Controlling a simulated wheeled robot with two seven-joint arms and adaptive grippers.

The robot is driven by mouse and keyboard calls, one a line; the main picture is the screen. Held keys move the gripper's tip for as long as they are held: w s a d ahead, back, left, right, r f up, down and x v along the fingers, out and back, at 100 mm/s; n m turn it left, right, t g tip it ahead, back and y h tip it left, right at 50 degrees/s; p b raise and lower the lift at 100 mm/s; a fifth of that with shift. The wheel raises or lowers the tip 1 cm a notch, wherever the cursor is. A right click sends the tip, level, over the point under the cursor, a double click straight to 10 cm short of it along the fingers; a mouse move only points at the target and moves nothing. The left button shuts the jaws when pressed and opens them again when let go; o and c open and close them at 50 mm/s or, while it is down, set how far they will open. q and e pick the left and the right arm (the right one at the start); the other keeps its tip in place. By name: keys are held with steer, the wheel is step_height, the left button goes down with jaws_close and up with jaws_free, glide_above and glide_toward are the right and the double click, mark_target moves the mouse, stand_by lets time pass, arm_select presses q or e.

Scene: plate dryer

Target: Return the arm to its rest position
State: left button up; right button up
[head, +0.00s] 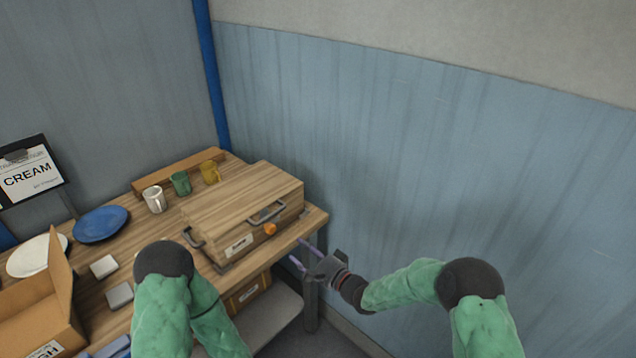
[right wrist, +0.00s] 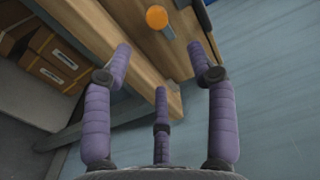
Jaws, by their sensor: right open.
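My right gripper (head: 303,254) is open and empty just off the right front corner of the wooden table (head: 318,215). Its purple fingers (right wrist: 160,70) are spread in the right wrist view, with the table edge and the orange knob (right wrist: 156,17) beyond them. My right arm (head: 405,287) reaches in from the right, bent, in green sleeves. My left arm (head: 165,310) shows at the bottom with its elbow over the table front; its gripper is not visible. The wooden plate dryer (head: 235,200) sits on the table with its lid down. Its orange knob (head: 270,229) is on the front.
A blue plate (head: 100,224), a pale plate (head: 30,257) and three mugs (head: 181,183) stand on the table. An open cardboard box (head: 35,310) is at front left. A blue-grey wall (head: 440,170) lies close to the right. Boxes (right wrist: 62,53) sit under the table.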

steer(key=s+d+f+g+h, duration=0.1)
steer(key=s+d+f+h, duration=0.25)
steer(key=f, duration=0.35)
steer(key=s+d+f+n+g+h, duration=0.1)
steer(key=s+d+f+h, duration=0.1)
steer(key=s+d+f, duration=0.3)
steer(key=s+d+f+g+h, duration=0.1)
steer(key=s+d+f+h, duration=0.2)
steer(key=d+f, duration=0.35)
steer(key=s+d+f+n+g, duration=0.1)
steer(key=s+f+g, duration=0.1)
steer(key=s, duration=0.5)
steer(key=s+d+f+n+g+h, duration=0.1)
steer(key=s+d+f+n+g, duration=0.1)
steer(key=s, duration=0.6)
steer(key=s+d+f+n+g, duration=0.1)
steer(key=s+f+g, duration=0.2)
steer(key=s, duration=0.5)
steer(key=shift+s+d+f+g+h, duration=0.15)
steer(key=shift+d+f+g+h, duration=0.2)
steer(key=shift+f, duration=0.35)
